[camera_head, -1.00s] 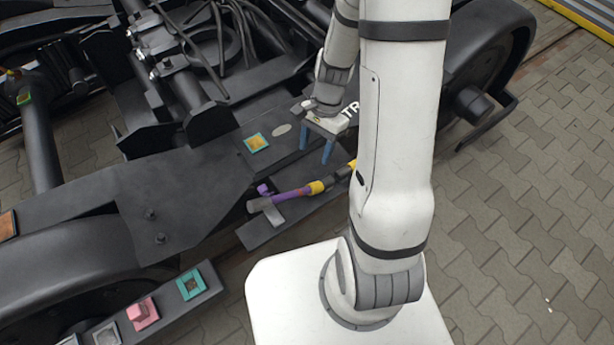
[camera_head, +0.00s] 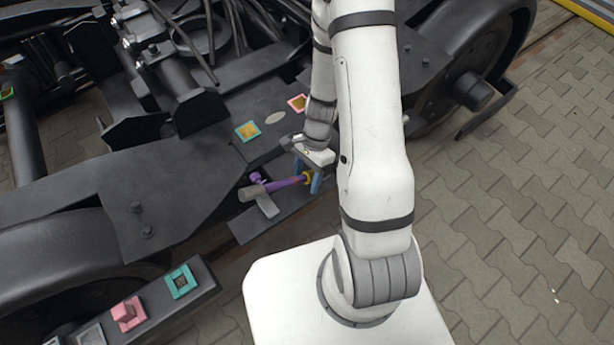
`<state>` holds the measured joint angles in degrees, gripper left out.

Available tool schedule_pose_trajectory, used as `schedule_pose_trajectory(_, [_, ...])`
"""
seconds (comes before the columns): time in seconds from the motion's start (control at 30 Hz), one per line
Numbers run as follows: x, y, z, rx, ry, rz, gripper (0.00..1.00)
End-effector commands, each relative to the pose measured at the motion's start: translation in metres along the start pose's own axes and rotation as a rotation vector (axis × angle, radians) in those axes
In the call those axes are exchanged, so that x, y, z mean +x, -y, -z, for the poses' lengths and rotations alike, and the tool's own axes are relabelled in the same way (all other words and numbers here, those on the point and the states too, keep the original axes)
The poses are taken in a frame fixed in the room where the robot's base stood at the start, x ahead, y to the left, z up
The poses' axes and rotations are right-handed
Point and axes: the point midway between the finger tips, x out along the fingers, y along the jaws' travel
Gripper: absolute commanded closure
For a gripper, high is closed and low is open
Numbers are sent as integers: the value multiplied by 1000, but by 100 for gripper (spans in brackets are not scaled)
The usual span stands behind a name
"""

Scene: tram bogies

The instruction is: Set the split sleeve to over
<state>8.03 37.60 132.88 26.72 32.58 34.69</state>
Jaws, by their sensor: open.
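A purple hose (camera_head: 285,184) with a grey end piece (camera_head: 250,193) lies on a dark bracket beside the bogie frame. A yellow ring-shaped piece (camera_head: 308,177) sits around the hose near its right end; I take it for the split sleeve, though I cannot be sure. My gripper (camera_head: 309,179) points down with its blue fingers at the yellow piece, one on either side as far as I can see. The gripper is open. Contact cannot be made out. My arm hides the right part of the hose.
A teal-framed plate (camera_head: 248,131) and an orange-framed plate (camera_head: 298,103) lie on the bogie frame. At the lower left, a dark bar carries a teal block (camera_head: 181,282) and a pink block (camera_head: 128,314). Paved floor (camera_head: 520,220) is free at the right.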

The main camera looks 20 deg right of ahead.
Motion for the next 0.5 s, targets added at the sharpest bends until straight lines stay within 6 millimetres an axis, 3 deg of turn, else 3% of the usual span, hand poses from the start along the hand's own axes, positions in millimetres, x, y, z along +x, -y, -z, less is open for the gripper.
schedule_pose_trajectory(0.2, [0,0,0,0,0,1,47])
schedule_pose_trajectory(0.5, [0,0,0,0,0,1,71])
